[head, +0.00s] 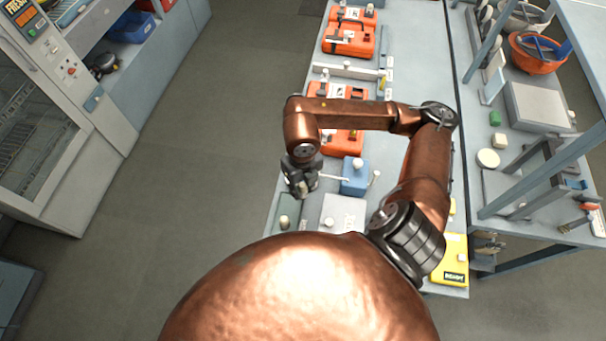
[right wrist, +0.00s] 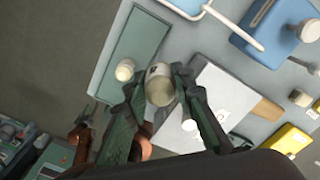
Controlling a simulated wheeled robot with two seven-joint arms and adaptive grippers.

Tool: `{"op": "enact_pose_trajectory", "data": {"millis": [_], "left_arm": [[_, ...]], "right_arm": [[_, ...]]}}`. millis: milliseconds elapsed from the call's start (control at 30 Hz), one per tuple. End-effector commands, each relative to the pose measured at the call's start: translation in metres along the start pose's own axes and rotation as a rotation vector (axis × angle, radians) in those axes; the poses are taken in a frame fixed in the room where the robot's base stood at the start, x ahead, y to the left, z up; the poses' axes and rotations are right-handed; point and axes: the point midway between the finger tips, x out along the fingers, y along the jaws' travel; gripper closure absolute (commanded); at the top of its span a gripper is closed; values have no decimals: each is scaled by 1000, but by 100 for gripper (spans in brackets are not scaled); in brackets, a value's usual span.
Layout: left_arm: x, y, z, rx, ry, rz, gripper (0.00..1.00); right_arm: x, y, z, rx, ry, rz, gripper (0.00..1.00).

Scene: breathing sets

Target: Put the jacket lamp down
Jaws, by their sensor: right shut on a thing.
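My right gripper (head: 301,190) is over the near left part of the long grey bench. In the right wrist view its fingers (right wrist: 158,92) are shut on a small pale rounded cylinder, which I take as the jacket lamp (right wrist: 159,83). The lamp sits between the fingertips and overlaps the right edge of a flat green plate (right wrist: 142,45); I cannot tell its height above the bench. In the head view the gripper mostly hides the lamp. The green plate (head: 289,208) shows just below the gripper there. My left gripper is not in view.
A pale knob (right wrist: 125,70) is on the green plate. A blue box (head: 355,180) with a white rod and a white board (head: 343,212) stand close right of the gripper. Orange cases (head: 348,40) line the bench's far part. A yellow box (head: 452,262) lies at near right.

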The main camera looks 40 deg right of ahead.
Motion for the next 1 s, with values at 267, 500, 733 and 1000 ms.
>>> {"op": "enact_pose_trajectory", "data": {"millis": [267, 500, 733, 1000], "left_arm": [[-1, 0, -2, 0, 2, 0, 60], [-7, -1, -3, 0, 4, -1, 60], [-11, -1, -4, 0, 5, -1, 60], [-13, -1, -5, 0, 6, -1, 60]], "right_arm": [[3, -7, 0, 189, -1, -4, 100], [24, -34, 41, 197, 1, -4, 100], [56, -58, 82, 193, 3, -2, 100], [90, -73, 107, 190, 0, -2, 100]]}}
